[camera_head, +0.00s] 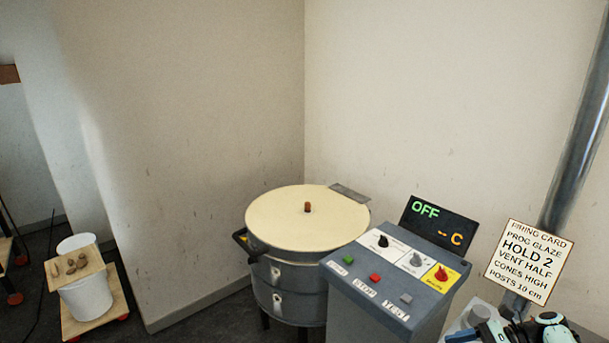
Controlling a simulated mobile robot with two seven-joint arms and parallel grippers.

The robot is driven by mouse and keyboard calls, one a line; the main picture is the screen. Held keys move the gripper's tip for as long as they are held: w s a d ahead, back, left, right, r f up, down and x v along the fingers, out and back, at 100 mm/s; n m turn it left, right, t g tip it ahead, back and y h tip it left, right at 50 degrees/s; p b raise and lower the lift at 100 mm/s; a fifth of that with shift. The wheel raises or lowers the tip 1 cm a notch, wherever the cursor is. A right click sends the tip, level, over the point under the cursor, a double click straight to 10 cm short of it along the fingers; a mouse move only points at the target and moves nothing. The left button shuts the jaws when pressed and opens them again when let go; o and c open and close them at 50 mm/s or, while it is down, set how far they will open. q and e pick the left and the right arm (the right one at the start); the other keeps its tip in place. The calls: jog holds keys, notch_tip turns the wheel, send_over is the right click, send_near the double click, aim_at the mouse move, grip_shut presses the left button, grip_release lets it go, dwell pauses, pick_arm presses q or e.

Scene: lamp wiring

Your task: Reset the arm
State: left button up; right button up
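Neither of my grippers can be made out in the head view. No arm comes in from the left. A round kiln (282,215) with a closed cream lid and a brown knob stands in the room corner. In front of it to the right is a grey control console (385,318) with knobs and coloured buttons. Its dark display (438,225) reads "OFF" and "--C".
A firing card (528,262) stands right of the console, before a grey pipe (580,120). Dark and pale items (548,328) at the bottom right are cut off and unclear. A white bucket (88,297) with a board on top stands at left.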

jog(key=s+a+f+n+g+h, duration=0.15)
jog(key=a+f, duration=0.25)
jog(key=f, duration=0.5)
jog(key=s+a+f+h, duration=0.2)
jog(key=a+f, duration=0.2)
jog(key=f, duration=0.4)
jog(key=s+a+f+n+h, duration=0.1)
jog(key=s+a+f+h, duration=0.1)
jog(key=a+f, duration=0.5)
jog(key=s+a+f+n+h, duration=0.1)
jog(key=s+a+f+n, duration=0.2)
jog(key=s, duration=0.3)
jog(key=s+a+f+n+h, duration=0.2)
jog(key=s+a+f+n, duration=0.1)
jog(key=s+n, duration=0.2)
jog(key=s+a+f+n+h, duration=0.1)
jog(key=s+a+f+n, duration=0.2)
jog(key=s, duration=0.6)
jog(key=shift+a+n, duration=0.4)
jog(key=shift+n, duration=0.35)
jog(key=shift+f, duration=0.1)
